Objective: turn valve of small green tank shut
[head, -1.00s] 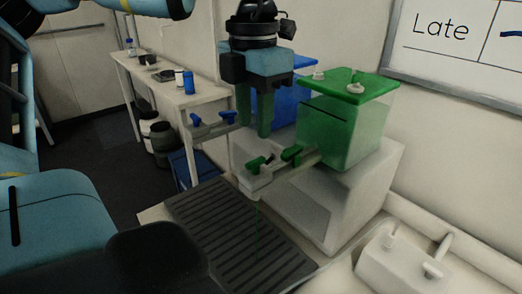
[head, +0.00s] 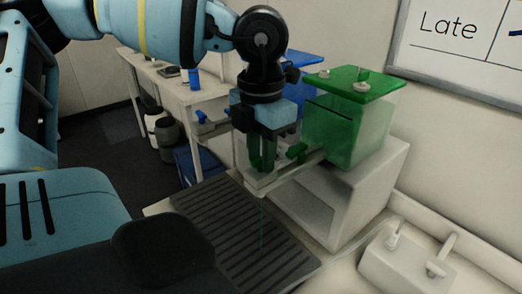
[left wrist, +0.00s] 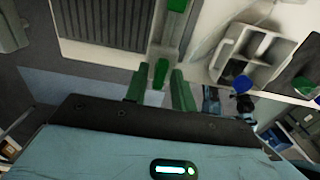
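The green tank (head: 345,130), see-through with a green lid, sits on a white stand. A pale outlet fitting (head: 285,178) reaches forward from it. One green valve handle (head: 297,151) shows on the fitting; a second is hidden behind my left gripper in the head view. My left gripper (head: 262,165) points down over the fitting's front end, its dark green fingers apart. In the left wrist view, a green valve handle (left wrist: 160,73) lies between the open fingers (left wrist: 160,90); contact cannot be told. A thin green stream (head: 262,225) falls below the fitting. My right gripper is not in view.
A ribbed dark drain grate (head: 235,235) lies below the fitting. A blue-lidded tank (head: 305,57) stands behind, partly hidden by my arm. A white block with taps (head: 400,265) is at the lower right. A white side table (head: 180,95) is at the left.

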